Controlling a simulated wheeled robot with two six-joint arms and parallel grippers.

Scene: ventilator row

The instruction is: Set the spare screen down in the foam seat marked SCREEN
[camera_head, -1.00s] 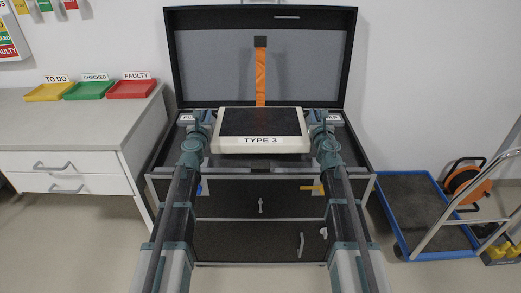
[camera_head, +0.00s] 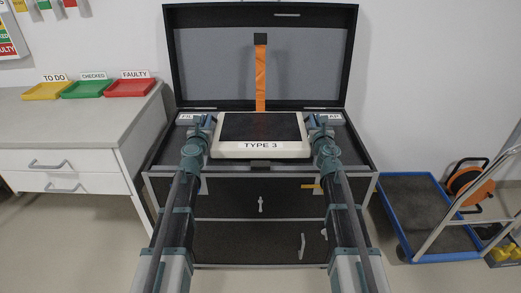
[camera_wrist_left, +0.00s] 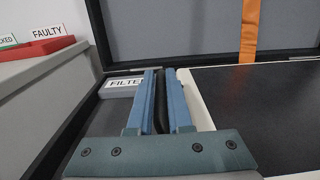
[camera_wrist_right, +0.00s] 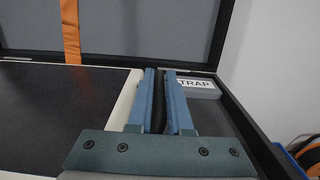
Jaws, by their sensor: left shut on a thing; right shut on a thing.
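The spare screen (camera_head: 260,129) is a cream-framed panel with a dark face and a TYPE 3 label on its near edge. It lies roughly level over the middle of the open case (camera_head: 359,158). My left gripper (camera_head: 207,122) is shut on its left edge, and my right gripper (camera_head: 313,122) is shut on its right edge. The screen also shows in the left wrist view (camera_wrist_left: 265,105) and the right wrist view (camera_wrist_right: 65,108). The foam seat and any SCREEN mark are hidden beneath it. I cannot tell whether the screen touches the foam.
The case lid (camera_head: 210,62) stands open behind, with an orange strap (camera_head: 260,80) hanging down. A FILTER label (camera_wrist_left: 124,82) and a STRAP label (camera_wrist_right: 194,84) flank the screen. Coloured trays stand on the left counter (camera_head: 100,118). A blue trolley (camera_head: 420,215) is at right.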

